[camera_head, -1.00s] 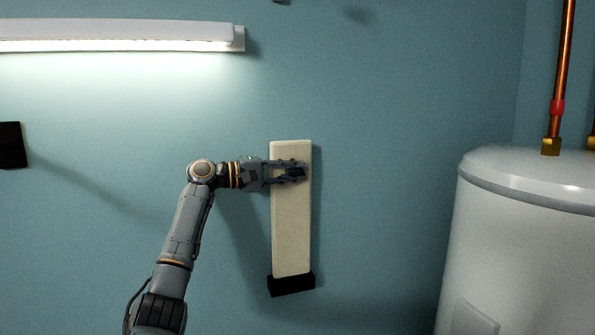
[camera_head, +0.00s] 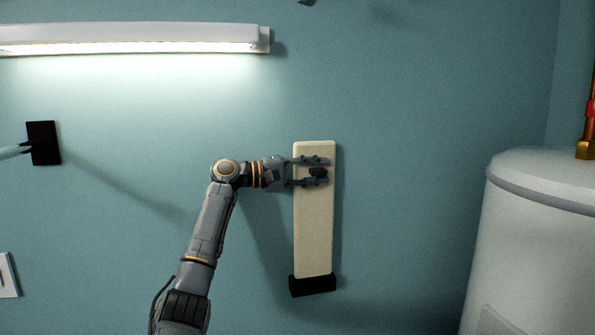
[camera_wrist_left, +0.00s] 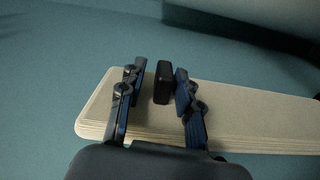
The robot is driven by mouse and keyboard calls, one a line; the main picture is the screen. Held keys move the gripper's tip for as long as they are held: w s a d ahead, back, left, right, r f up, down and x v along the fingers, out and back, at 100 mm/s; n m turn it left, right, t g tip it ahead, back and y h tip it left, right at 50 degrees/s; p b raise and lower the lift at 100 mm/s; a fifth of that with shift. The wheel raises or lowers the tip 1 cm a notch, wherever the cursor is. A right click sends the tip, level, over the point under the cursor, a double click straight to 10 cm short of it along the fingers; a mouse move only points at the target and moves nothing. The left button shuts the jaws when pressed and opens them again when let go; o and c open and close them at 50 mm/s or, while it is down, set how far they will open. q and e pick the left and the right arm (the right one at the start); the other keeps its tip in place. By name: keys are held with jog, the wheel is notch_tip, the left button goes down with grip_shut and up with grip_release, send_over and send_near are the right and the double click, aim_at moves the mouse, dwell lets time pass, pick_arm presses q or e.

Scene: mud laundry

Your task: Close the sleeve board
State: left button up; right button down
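The sleeve board (camera_head: 313,235) is a long cream panel standing upright against the blue wall, its foot in a black bracket (camera_head: 313,285). It also shows in the left wrist view (camera_wrist_left: 250,120). A small black knob (camera_wrist_left: 163,82) sticks out near its upper end. My left gripper (camera_head: 320,171) is in front of the board's upper part. In the left wrist view its fingers (camera_wrist_left: 158,90) stand on either side of the knob, with gaps showing, so it is open. My right gripper is not in view.
A white water heater (camera_head: 540,240) with a copper pipe stands at the right. A lit tube lamp (camera_head: 135,40) is on the wall above left. A black wall plate (camera_head: 43,143) and a white plate (camera_head: 7,275) are at the far left.

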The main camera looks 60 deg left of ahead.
pick_arm(q)
jog(key=v, duration=1.2)
jog(key=shift+w+r, duration=0.1)
jog(key=shift+r, duration=0.05)
